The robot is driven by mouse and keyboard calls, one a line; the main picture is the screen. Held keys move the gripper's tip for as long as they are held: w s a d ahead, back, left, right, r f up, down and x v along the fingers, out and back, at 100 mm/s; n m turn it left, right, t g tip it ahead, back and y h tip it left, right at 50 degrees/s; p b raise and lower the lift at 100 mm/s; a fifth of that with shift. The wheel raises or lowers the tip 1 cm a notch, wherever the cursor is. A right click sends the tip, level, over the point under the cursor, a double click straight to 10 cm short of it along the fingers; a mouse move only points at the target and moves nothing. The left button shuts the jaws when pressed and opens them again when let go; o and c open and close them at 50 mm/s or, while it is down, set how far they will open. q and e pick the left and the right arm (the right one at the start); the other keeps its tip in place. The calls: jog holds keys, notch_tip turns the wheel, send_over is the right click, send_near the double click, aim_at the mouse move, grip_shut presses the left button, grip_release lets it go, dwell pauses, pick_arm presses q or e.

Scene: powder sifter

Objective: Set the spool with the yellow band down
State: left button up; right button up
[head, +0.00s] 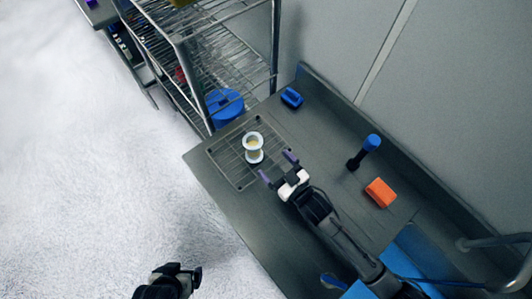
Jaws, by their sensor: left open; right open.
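A white spool (253,142) with a yellowish band stands on a wire rack (218,150) that lies on the grey counter. Its two wide white ends show one beyond the other. My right gripper (278,169) has its purple fingertips spread, just to the lower right of the spool, and nothing is between them. Whether a fingertip touches the spool cannot be told. My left gripper (188,273) is at the bottom edge over the white floor, away from the counter, and appears empty.
A blue-handled brush (369,146), an orange block (380,192) and a blue item (291,98) sit on the counter (310,130). A wire shelf unit (190,60) stands at the upper left, with a blue round container (225,106). A wall runs behind.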

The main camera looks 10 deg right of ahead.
jog(key=shift+v, duration=1.45)
jog(key=s+d+f+m+g+h, duration=0.1)
jog(key=s+d+g+h, duration=0.1)
jog(key=s, duration=0.1)
jog(key=s+d+f+m+g+h, duration=0.1)
jog(key=s+d+g+h, duration=0.1)
jog(key=s+d+f+m+g+h, duration=0.1)
jog(key=s+d+f+h, duration=0.1)
jog(key=s, duration=0.1)
jog(key=shift+s+g, duration=0.35)
jog(key=shift+g, duration=0.05)
jog(key=s+d+g+h, duration=0.1)
jog(key=s+d+g, duration=0.1)
jog(key=s, duration=0.2)
jog(key=s+d+m+g, duration=0.1)
jog(key=s+g, duration=0.1)
jog(key=s, duration=0.2)
jog(key=s+d+g+h, duration=0.1)
jog(key=s+d+g, duration=0.1)
jog(key=s, duration=0.3)
jog(key=shift+d+f+m+h, duration=0.1)
jog(key=shift+d+m+h, duration=0.2)
jog(key=shift+d, duration=0.05)
